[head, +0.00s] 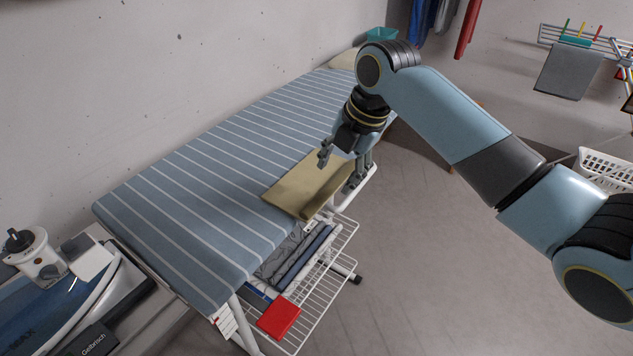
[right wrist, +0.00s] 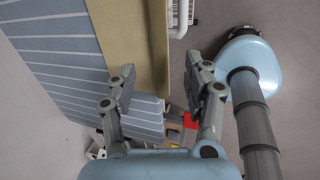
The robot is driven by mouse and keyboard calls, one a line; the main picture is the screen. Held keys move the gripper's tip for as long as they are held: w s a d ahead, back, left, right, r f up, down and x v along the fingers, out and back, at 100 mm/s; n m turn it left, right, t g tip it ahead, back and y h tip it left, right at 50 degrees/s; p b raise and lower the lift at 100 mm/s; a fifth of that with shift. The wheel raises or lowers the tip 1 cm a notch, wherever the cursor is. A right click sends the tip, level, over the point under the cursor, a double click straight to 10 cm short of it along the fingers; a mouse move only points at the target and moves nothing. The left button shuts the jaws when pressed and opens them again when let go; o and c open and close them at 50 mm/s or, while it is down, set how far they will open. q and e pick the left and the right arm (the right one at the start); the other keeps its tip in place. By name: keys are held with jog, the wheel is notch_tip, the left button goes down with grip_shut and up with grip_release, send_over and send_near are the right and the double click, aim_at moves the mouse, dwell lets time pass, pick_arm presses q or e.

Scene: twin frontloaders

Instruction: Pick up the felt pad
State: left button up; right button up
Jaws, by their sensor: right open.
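The felt pad looks like the khaki sheet (head: 297,190) that lies over the front long edge of the striped ironing board (head: 205,190). Its outer part bends down over that edge. It also shows in the right wrist view (right wrist: 135,42). My right gripper (head: 341,168) is open at the far end of the pad. In the right wrist view my right gripper (right wrist: 163,88) has one finger over the pad and the other beyond its outer edge, over the floor. I cannot tell whether either finger touches it. My left gripper is out of view.
Below the board is a wire rack (head: 325,275) with folded cloths (head: 290,255) and a flat red item (head: 279,317). A blue iron (head: 45,310) stands at the near left. A white basket (head: 605,168) is at the right. The grey floor (head: 430,260) right of the board is clear.

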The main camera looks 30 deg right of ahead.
aim_at(333, 185)
jog(key=f, duration=0.1)
jog(key=w+f, duration=0.1)
jog(key=f, duration=0.2)
jog(key=shift+w+d+f+p, duration=0.15)
jog(key=shift+w+d+p, duration=0.15)
jog(key=shift+w+a+f, duration=0.1)
jog(key=shift+f, duration=0.3)
grip_shut()
